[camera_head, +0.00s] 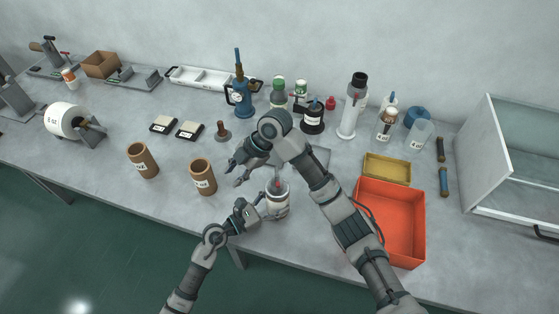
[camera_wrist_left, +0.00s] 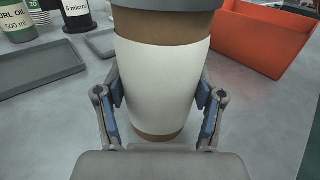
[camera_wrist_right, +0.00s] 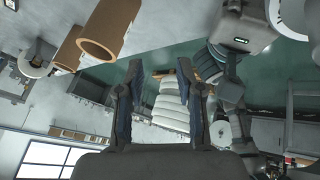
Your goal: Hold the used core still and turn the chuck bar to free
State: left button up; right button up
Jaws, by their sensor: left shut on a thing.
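The used core (camera_head: 278,207) looks like an upright cylinder with a white band, brown above and below it. It stands near the table's front edge, with a grey piece on top that has a small red part (camera_head: 277,183). My left gripper (camera_head: 262,207) is shut around its white band (camera_wrist_left: 162,85), a finger on each side. I cannot make out the chuck bar for certain. My right gripper (camera_head: 237,172) is open and empty, above the table to the left of the core and apart from it. Its spread fingers show in the right wrist view (camera_wrist_right: 163,85).
Two brown tubes (camera_head: 203,176) stand to the left. An orange bin (camera_head: 407,230) and a yellow tray (camera_head: 387,168) are to the right. Several bottles, a blue torch-like tool (camera_head: 240,98) and a wooden-handled stamp (camera_head: 222,132) stand behind. A grey flat tray (camera_head: 318,158) lies behind the core.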

jog(key=s+a+f+m+t, duration=0.2)
jog(key=s+a+t, duration=0.1)
jog(key=s+a, duration=0.4)
jog(key=m+t+h, duration=0.9)
jog(key=m+t, duration=0.7)
jog(key=m, duration=0.9)
send_near(276, 168)
jog(key=w, duration=0.9)
jog(key=shift+w+d+f, duration=0.1)
jog(key=shift+w+d, duration=0.05)
jog(key=shift+d, duration=0.1)
jog(key=shift+w+d, duration=0.1)
jog(key=shift+w, duration=0.25)
jog(key=shift+d, duration=0.2)
